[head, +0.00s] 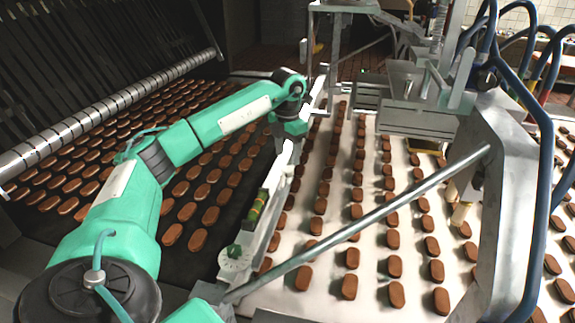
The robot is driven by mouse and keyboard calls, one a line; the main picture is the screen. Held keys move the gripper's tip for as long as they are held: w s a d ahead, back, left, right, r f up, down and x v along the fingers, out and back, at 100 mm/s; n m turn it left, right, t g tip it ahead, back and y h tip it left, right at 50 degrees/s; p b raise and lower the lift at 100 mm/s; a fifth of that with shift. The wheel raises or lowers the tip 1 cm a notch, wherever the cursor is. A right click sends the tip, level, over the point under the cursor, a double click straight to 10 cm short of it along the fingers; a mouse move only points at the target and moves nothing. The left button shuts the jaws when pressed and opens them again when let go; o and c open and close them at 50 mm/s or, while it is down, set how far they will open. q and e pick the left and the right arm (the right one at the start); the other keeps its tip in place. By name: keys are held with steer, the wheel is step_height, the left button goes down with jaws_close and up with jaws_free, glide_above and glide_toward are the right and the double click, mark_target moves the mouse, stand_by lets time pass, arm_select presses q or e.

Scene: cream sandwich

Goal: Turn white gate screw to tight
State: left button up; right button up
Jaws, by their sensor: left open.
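My left arm reaches in from the left, and its gripper (286,150) points down at the white gate (272,193), a long pale rail between the dark belt and the white belt. The gripper is small here and partly merges with the rail; it is open. Whether its fingers touch the gate or a screw cannot be told. A green knob (234,250) sits on a round pale plate at the gate's near end. A green and yellow fitting (257,210) is on the rail nearer the gripper. No screw shows clearly. My right gripper is not in view.
Rows of brown biscuits lie on the dark belt (228,235) and the white belt (325,265). A slanted metal bar (370,218) crosses the white belt. A metal frame with blue hoses (540,120) stands at right. A segmented roller (105,112) lies at left.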

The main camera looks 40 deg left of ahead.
mark_target(288, 169)
arm_select(q)
step_height(288, 169, up, 9)
stand_by(0.3)
stand_by(0.5)
